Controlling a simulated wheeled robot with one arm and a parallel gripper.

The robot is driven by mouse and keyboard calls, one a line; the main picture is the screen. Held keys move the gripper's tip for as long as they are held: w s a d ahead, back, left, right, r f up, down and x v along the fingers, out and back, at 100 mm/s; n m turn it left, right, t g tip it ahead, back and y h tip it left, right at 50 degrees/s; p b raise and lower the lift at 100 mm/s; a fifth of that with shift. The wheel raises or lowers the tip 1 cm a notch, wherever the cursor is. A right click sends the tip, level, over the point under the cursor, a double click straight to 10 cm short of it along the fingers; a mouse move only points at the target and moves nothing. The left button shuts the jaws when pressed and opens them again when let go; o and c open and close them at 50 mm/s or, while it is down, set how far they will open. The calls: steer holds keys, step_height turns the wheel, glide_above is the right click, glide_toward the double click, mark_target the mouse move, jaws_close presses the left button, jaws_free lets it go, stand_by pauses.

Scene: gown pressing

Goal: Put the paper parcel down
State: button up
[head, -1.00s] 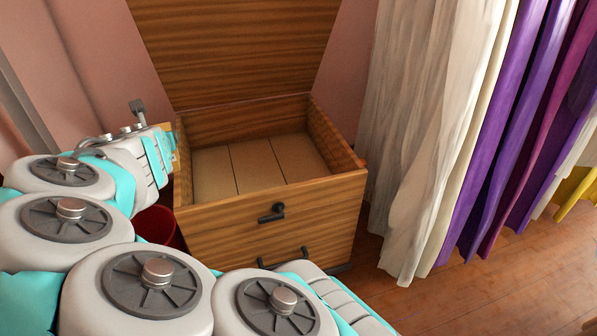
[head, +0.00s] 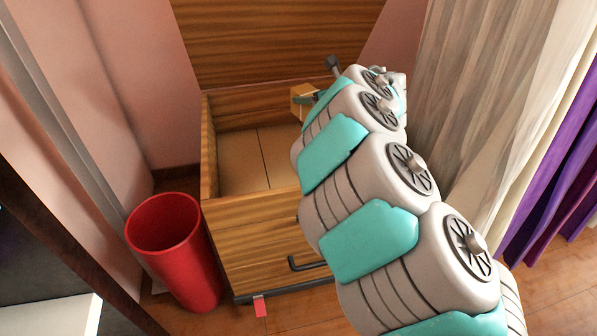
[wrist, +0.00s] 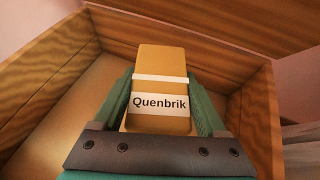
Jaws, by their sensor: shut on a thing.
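The paper parcel (head: 302,91) is a small tan block in the head view, over the open wooden chest (head: 250,218). In the wrist view the parcel (wrist: 160,62) has a white band and a label reading "Quenbrik". My gripper (wrist: 160,92) is shut on it, with one green finger on each side. In the head view my gripper (head: 307,98) is small and partly hidden by my arm. The parcel appears raised above the chest's bare floor; the exact height is unclear. My arm hides the chest's right side in the head view.
The chest's lid (head: 275,40) stands open at the back. A red bin (head: 165,222) stands left of the chest. Pale and purple curtains (head: 560,140) hang at the right. A small red tag (head: 260,306) is by the chest's front base.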

steer(key=shift+s+a+f+n+g+y+b, duration=0.25)
steer(key=shift+s+a+f+n+g+y, duration=0.5)
steer(key=shift+f, duration=1.6)
steer(key=shift+s+a+f+n+g+y+b, duration=0.3)
steer(key=shift+s+a+f+n+g+y, duration=0.5)
steer(key=shift+f, duration=1.6)
steer(key=shift+s+a+f+n+g+y+b, duration=0.25)
steer(key=shift+s+a+f+n+g, duration=0.55)
steer(key=shift+f, duration=1.55)
steer(key=shift+w+d+f+n+t, duration=0.15)
steer(key=shift+w+d+n+t, duration=0.1)
steer(key=o, duration=1.6)
steer(key=shift+c, duration=0.2)
steer(key=shift+d+r, duration=0.1)
steer(key=shift+r, duration=0.15)
steer(key=v, duration=1.1)
steer(key=shift+s+d+b, duration=0.25)
steer(key=shift+d+b, duration=0.05)
steer(key=shift+b, duration=0.1)
steer(key=shift+r, duration=0.1)
